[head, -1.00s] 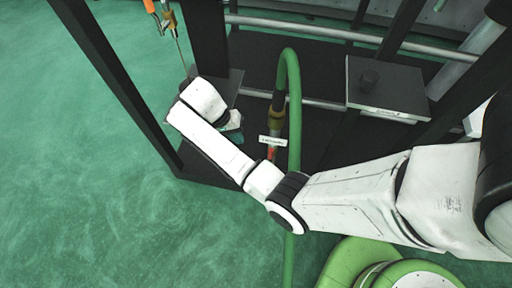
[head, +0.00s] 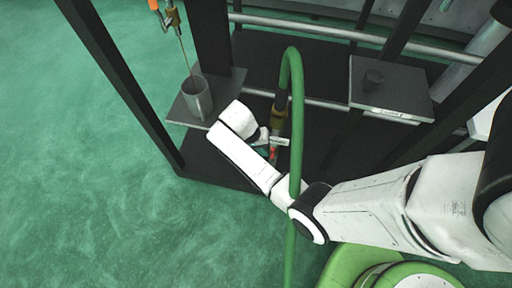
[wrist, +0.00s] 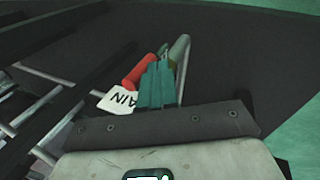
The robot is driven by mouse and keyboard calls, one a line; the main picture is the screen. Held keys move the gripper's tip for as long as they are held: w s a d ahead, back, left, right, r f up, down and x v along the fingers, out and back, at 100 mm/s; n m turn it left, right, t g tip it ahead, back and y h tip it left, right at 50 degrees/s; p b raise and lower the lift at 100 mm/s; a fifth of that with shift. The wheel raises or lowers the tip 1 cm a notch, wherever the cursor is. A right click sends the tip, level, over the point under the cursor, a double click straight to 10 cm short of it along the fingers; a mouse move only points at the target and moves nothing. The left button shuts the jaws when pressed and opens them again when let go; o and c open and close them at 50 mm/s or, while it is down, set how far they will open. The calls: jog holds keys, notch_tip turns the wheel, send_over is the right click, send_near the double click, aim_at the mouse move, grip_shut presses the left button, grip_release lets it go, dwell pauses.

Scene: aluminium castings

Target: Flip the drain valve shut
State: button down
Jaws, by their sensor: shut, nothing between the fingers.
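The drain valve (head: 278,117) is a brass fitting in the middle of the dark stand in the head view, beside the green hose. Its white tag (head: 280,141) hangs below, and a bit of its red handle (head: 272,153) shows beneath. In the wrist view the red handle (wrist: 139,72) lies just left of my fingers, and the tag (wrist: 118,101) reads "AIN". My gripper (wrist: 156,82) has its teal fingers shut and empty, close beside the handle; I cannot tell whether they touch. My arm hides part of the valve in the head view.
A green hose (head: 296,110) arches up beside the valve and my arm crosses near it. A grey cup (head: 197,100) stands on the left shelf under a thin line from an orange-handled fitting (head: 170,18). A grey plate (head: 400,93) is at right; dark posts frame the stand.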

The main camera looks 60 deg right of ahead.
jog(key=shift+s+d+r, duration=0.1)
jog(key=shift+s, duration=0.1)
dwell(0.3)
jog(key=shift+s+t+p, duration=0.25)
jog(key=shift+t+p, duration=0.15)
jog(key=shift+p, duration=0.3)
